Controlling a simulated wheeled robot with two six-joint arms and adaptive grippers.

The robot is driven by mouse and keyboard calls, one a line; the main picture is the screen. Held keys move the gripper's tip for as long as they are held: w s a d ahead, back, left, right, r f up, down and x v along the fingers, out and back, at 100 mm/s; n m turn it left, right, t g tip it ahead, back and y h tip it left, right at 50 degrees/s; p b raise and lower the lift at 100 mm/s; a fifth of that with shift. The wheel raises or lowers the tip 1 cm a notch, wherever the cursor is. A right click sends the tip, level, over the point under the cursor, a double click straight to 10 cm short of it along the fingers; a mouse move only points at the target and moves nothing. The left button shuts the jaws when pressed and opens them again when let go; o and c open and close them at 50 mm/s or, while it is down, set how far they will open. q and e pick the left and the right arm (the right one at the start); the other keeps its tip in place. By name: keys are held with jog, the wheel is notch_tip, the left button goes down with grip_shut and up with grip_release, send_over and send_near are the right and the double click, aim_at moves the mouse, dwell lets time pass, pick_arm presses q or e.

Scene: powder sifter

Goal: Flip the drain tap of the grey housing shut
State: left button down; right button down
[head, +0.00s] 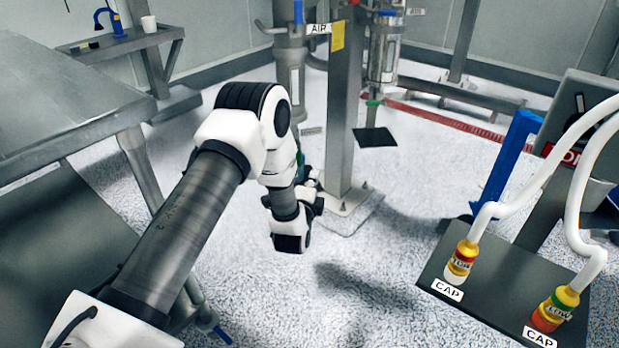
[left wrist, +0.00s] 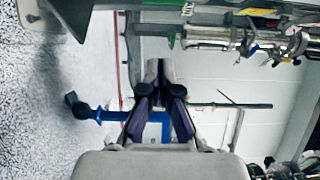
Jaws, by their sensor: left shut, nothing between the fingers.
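Two grey metal housings hang on the stand at the back: one left of the post (head: 290,55) and one right of it (head: 384,48). A green piece (head: 374,102) shows low on the right one; I cannot tell whether it is the drain tap or how it is set. My left gripper (left wrist: 160,68) is shut and empty, apart from the housing. In the head view my arm hides its fingertips. My right gripper is not visible.
The grey post (head: 342,110) stands on a bolted base. A blue stand (head: 507,160) and a dark panel with two capped hoses (head: 470,290) are at the right. A metal table (head: 60,105) is at the left. Speckled floor is open at front centre.

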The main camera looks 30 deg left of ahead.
pick_arm(q)
jog(key=w+a+b, duration=0.3)
jog(key=w+a, duration=0.2)
jog(key=shift+a, duration=0.4)
